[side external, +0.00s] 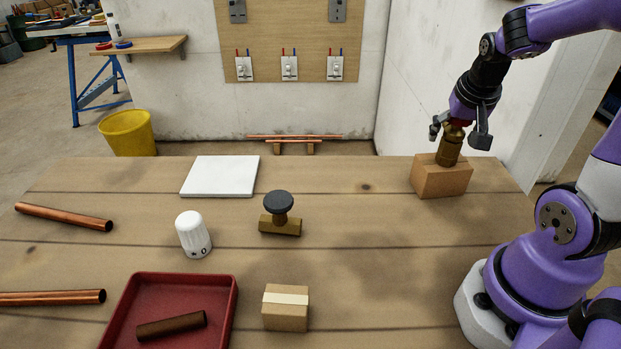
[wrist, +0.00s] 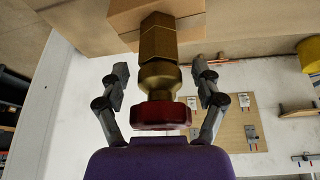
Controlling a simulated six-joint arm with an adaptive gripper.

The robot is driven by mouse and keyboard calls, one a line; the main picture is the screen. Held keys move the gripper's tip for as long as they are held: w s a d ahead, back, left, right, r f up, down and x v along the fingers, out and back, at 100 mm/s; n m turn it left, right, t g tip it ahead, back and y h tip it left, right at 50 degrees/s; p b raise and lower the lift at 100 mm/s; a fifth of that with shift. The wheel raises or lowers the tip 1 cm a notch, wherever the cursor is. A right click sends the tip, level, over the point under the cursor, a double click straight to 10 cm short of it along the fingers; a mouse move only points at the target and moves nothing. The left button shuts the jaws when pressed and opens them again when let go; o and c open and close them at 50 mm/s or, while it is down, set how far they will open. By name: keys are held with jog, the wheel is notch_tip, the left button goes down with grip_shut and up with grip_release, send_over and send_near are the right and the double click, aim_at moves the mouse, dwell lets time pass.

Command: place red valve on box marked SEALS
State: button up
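The red valve (side external: 449,150) has a brass body, and its dark red knob (wrist: 161,115) shows in the wrist view. It stands upright, brass end down, on a cardboard box (side external: 441,182) at the table's back right, and looks in contact with the box top. The box also shows in the wrist view (wrist: 192,30). No SEALS marking is readable on it. My gripper (side external: 458,136) is just above the box, around the valve's upper part. In the wrist view its fingers (wrist: 160,82) are spread on both sides, with gaps to the valve.
Another cardboard box (side external: 286,314) with a pale strip stands at the front. A dark-knobbed brass valve (side external: 280,215), white thermostatic head (side external: 193,235), white plate (side external: 220,176), copper pipes (side external: 63,216) and red tray (side external: 230,300) share the table. The right middle is clear.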

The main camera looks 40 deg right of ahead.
jog(key=v, duration=1.2)
jog(key=w+a+f+n+t+y, duration=0.1)
jog(key=a+f+n+y, duration=0.1)
jog(key=a+n, duration=0.3)
jog(key=w+a+f+n+t+y, duration=0.1)
jog(key=a+n, duration=0.4)
jog(key=a, duration=0.5)
jog(key=shift+f+n+t+y, duration=0.3)
jog(key=shift+f+t+y, duration=0.1)
jog(key=shift+f, duration=0.45)
